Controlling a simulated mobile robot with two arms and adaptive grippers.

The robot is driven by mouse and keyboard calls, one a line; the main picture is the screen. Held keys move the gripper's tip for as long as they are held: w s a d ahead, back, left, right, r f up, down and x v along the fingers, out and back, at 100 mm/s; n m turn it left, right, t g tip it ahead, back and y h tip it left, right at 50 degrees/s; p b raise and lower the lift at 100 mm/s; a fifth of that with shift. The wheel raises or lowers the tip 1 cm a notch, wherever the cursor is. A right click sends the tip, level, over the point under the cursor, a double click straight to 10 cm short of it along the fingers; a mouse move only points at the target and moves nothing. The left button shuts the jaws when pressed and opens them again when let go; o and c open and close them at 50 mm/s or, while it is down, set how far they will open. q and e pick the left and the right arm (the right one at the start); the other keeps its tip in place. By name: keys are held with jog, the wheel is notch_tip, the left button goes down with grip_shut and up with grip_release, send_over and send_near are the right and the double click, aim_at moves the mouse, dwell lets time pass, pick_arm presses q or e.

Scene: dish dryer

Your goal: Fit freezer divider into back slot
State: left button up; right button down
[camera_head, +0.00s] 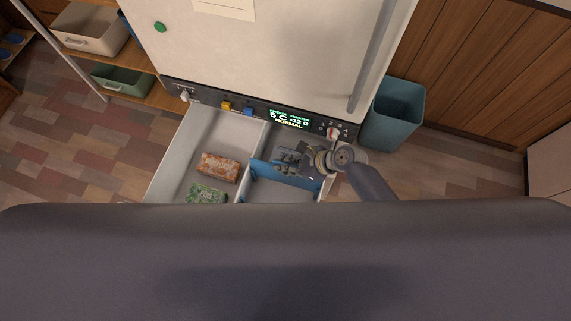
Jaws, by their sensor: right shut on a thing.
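The open freezer drawer (171,158) has a light grey lengthwise wall that parts it into left and right sides. The blue divider (264,168) stands crosswise in the right side, spanning most of its width. My right gripper (290,161) reaches in from the right and is shut on the divider at its upper edge. The gripper hides part of the divider, and I cannot tell whether its ends sit in slots. My left gripper is not in view.
The left side holds an orange-brown package (219,167) and a green package (206,194). The freezer door and control panel (289,118) stand behind the drawer. A teal bin (393,113) is at the right. My own body hides the drawer's front.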

jog(key=shift+f+b, duration=1.8)
jog(key=shift+f, duration=0.8)
jog(key=c, duration=1.7)
grip_release()
jog(key=shift+o, duration=0.2)
jog(key=shift+d, duration=0.1)
jog(key=v, duration=1.2)
